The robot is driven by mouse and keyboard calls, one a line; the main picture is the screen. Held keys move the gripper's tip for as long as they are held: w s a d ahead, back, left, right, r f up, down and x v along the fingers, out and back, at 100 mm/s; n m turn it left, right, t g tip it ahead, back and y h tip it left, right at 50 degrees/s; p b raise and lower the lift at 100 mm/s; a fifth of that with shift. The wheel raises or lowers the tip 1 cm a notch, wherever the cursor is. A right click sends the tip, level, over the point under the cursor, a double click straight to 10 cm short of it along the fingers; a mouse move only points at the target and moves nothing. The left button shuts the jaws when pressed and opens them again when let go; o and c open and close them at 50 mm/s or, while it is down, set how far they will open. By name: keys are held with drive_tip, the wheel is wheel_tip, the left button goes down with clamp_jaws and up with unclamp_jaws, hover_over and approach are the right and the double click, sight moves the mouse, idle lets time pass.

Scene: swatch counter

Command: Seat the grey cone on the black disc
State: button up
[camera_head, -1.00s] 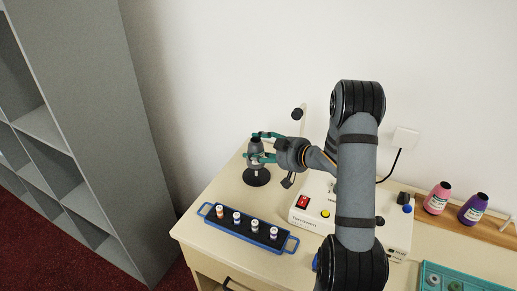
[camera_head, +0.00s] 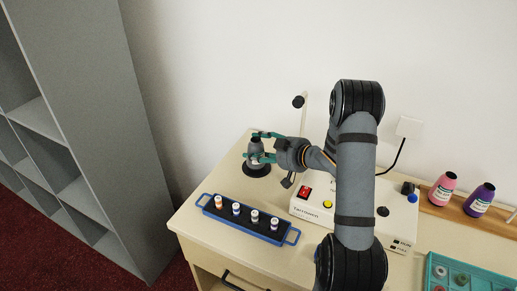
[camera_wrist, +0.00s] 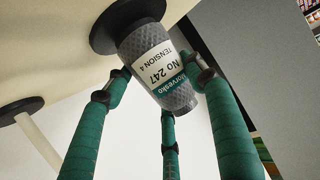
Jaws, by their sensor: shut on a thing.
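The grey cone (camera_head: 255,145), upright with its narrow end up, is at the back left of the counter. The wrist view shows its patterned body and white-and-teal label (camera_wrist: 157,74). My gripper (camera_head: 259,147) has teal fingers closed around the cone from the right. The black disc (camera_head: 258,171) lies under the cone. In the wrist view the cone's wide end overlaps the disc (camera_wrist: 105,22). I cannot tell whether they touch or a small gap is left.
A blue-edged tray (camera_head: 292,237) with several small spools stands in front of the disc. A white switch box (camera_head: 313,211) is to the right, with a thin pole (camera_head: 304,115) behind. Pink (camera_head: 441,190) and purple (camera_head: 479,201) cones and a teal tray (camera_head: 428,272) are farther right.

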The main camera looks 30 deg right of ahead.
idle(0.3)
drive_tip(key=o, duration=1.6)
drive_tip(key=shift+o, duration=0.4)
wheel_tip(320, 180, up, 10)
